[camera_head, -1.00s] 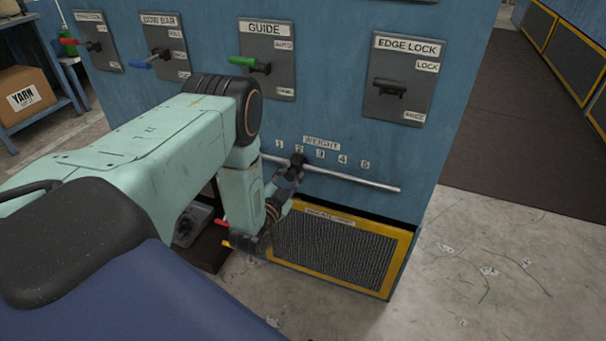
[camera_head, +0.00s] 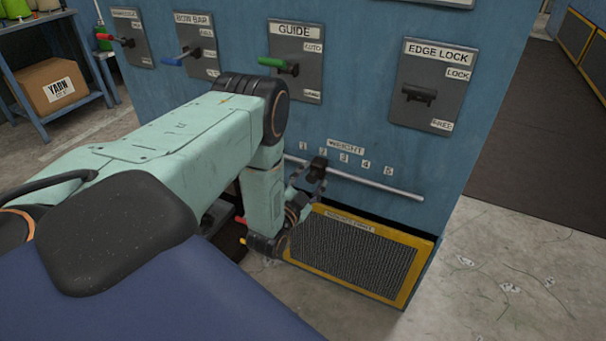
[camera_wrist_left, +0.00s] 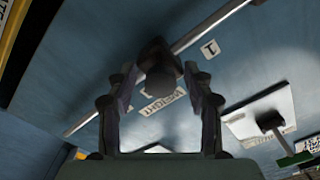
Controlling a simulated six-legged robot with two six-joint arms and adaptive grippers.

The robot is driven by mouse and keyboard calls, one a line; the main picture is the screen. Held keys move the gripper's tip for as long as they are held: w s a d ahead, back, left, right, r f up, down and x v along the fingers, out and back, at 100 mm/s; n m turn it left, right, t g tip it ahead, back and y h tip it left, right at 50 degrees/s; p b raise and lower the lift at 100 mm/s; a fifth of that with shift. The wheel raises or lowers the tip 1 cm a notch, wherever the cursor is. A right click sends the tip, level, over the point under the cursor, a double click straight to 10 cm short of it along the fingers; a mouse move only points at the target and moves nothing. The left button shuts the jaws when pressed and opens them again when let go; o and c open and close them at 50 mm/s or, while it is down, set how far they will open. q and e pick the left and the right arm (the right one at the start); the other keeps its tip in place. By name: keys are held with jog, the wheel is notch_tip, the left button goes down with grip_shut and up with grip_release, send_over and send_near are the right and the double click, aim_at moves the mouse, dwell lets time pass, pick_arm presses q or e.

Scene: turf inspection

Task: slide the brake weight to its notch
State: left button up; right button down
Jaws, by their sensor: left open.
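The brake weight (camera_head: 319,162) is a dark knob on the pale rail (camera_head: 385,186), close under the number 2 of the WEIGHT scale. My left gripper (camera_head: 311,181) reaches up to it from below left. In the left wrist view, the dark weight (camera_wrist_left: 160,72) sits between the two spread fingers, which are open with gaps at the sides. Whether a finger touches it I cannot tell. The rail (camera_wrist_left: 205,25) crosses that view diagonally, with the 1 plate near it. The wrist partly hides the rail's left part in the head view. My right gripper is not in view.
Above the rail are the GUIDE lever (camera_head: 280,64), the EDGE LOCK lever (camera_head: 420,94) and two more levers. A yellow-framed mesh panel (camera_head: 355,255) lies just below the rail. A shelf with a yarn box (camera_head: 52,87) stands at left.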

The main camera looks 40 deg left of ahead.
pick_arm(q)
jog(key=v, duration=1.1)
